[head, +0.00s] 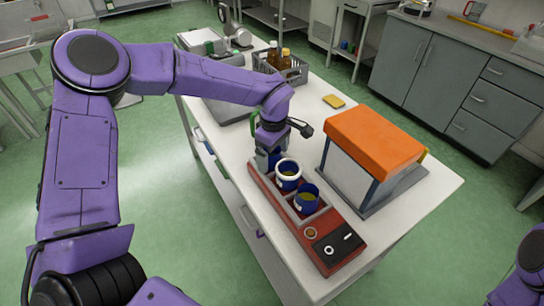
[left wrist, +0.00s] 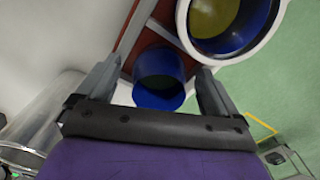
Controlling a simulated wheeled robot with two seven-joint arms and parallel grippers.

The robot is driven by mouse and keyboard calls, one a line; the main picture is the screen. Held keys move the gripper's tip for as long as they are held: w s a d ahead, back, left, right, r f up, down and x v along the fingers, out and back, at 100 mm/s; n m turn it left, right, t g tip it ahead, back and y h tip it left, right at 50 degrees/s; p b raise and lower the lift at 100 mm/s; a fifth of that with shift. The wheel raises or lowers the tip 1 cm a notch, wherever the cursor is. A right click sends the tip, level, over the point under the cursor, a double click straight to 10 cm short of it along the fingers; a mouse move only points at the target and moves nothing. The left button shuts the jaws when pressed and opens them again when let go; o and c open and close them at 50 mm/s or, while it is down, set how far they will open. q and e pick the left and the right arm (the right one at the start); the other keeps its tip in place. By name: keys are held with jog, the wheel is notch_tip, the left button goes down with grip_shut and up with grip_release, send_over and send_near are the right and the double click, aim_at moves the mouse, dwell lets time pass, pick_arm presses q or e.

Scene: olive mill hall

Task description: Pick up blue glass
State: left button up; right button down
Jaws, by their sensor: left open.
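A red warmer-like unit (head: 335,228) on the white table holds dark blue glasses in a row. The near blue glass (head: 306,199) and the middle one (head: 288,177), which has a white collar, have yellow-green inside. My left gripper (head: 268,157) points down at the unit's far end and mostly hides the glass there. In the left wrist view, that far blue glass (left wrist: 160,85) stands between the open fingers of my left gripper (left wrist: 157,92), with no clear contact. The white-collared glass (left wrist: 228,25) is beside it. My right gripper is out of view.
An orange-topped box (head: 372,138) stands close right of the unit. A grey crate (head: 295,75) with bottles and a yellow sponge (head: 333,101) are further back on the table (head: 425,200). A shiny metal cylinder (left wrist: 45,115) is near the left finger in the left wrist view.

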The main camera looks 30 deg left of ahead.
pick_arm(q)
jog(key=c, duration=1.1)
